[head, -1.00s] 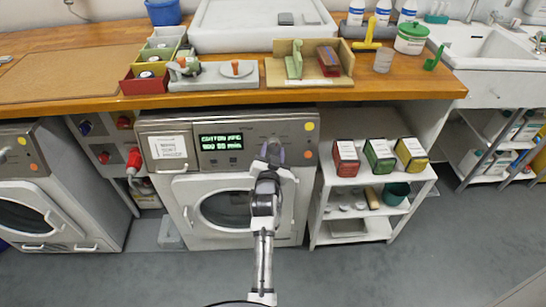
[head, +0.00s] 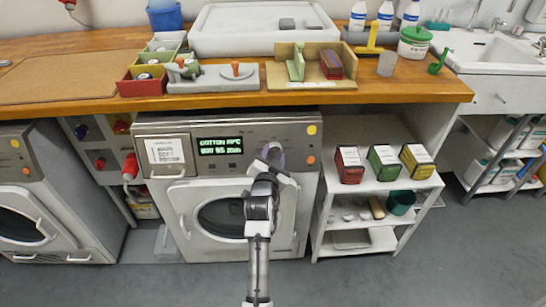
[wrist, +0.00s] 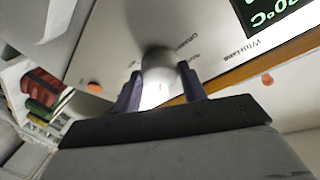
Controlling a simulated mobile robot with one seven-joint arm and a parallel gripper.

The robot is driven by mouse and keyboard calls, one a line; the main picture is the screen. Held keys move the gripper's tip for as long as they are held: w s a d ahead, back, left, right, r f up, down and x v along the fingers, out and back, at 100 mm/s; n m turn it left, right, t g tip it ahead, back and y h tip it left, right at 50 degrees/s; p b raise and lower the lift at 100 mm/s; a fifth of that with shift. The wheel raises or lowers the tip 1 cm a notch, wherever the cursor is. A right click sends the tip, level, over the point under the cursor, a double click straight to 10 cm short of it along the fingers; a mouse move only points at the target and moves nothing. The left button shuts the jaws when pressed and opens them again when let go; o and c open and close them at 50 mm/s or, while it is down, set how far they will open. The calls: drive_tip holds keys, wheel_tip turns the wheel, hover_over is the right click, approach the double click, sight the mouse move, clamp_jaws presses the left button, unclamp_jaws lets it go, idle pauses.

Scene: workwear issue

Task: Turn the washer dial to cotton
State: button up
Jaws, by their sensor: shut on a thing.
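The washer (head: 300,215) stands under the wooden counter, its control panel facing me. Its green display (head: 220,145) reads COTTON on the top line; the smaller characters are hard to read. In the wrist view, my gripper (wrist: 163,88) is shut on the round grey dial (wrist: 158,62), one purple finger on each side of it. In the head view my gripper (head: 273,155) is at the right part of the panel, and my arm mostly hides the dial there.
A white shelf unit with red, green and yellow boxes (head: 383,160) stands close on the washer's right. The counter edge (head: 300,97) runs just above the panel. Another washer (head: 35,205) is at the left. Grey floor in front is clear.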

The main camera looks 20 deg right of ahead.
drive_tip(key=o, duration=1)
drive_tip(key=shift+c, duration=0.2)
drive_tip(key=shift+s+a, duration=0.2)
drive_tip(key=shift+s, duration=0.15)
drive_tip(key=b+v, duration=0.3)
drive_tip(key=v, duration=1)
